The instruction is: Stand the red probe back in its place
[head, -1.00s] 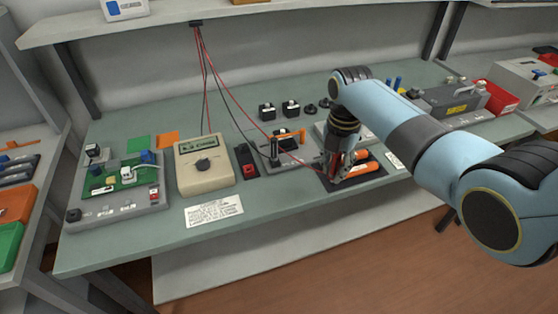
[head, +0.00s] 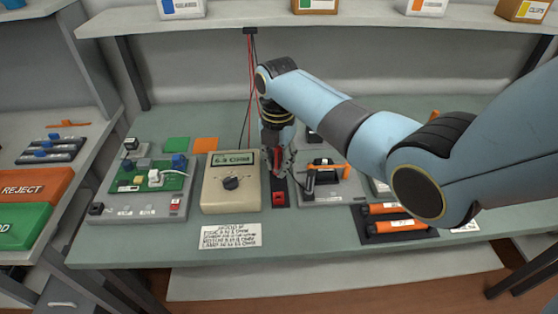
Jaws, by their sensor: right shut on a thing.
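My right gripper (head: 278,166) points down just right of the cream meter (head: 231,182), over a narrow black holder with a red front part (head: 279,198). It is shut on the red probe (head: 276,157), of which only a little red shows between the dark fingers. The probe looks about upright. Its lower end is at or just above the holder; I cannot tell whether it is inside. The red lead (head: 250,85) rises behind my arm to a hook under the shelf. My left gripper is not in view.
A fixture with an orange lever (head: 333,168) stands close right of the gripper. A black tray (head: 372,239) with orange cylinders lies further right. A green circuit board on a grey base (head: 125,209) is left of the meter. A printed card (head: 230,236) lies in front.

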